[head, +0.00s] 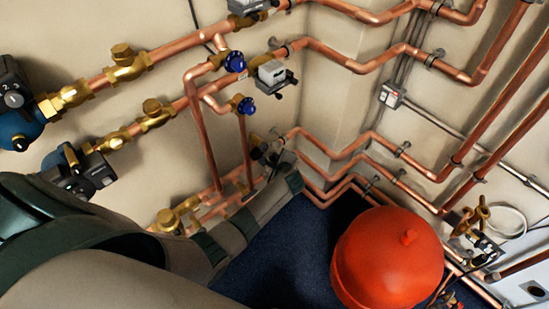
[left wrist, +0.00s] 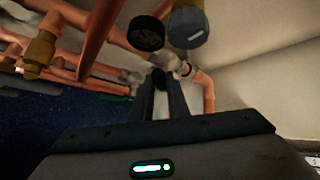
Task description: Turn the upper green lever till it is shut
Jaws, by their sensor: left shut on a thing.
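My left arm reaches in from the lower left in the head view, and its gripper (head: 272,152) is at the lower pipes near the wall corner. In the left wrist view its two dark fingers (left wrist: 160,84) are close together, shut on a small dark piece at their tips. I take this to be the upper green lever, but its green colour and angle cannot be made out. A thin green strip (left wrist: 112,94) shows left of the fingers, apart from them. My right gripper is not in view.
Copper pipes (head: 345,150) run close around the gripper. Blue-handled valves (head: 235,61) and a grey actuator (head: 272,73) are above it. A large red tank (head: 388,262) stands to the right on the dark blue floor (head: 285,255). A black round knob (left wrist: 146,33) is just above the fingers.

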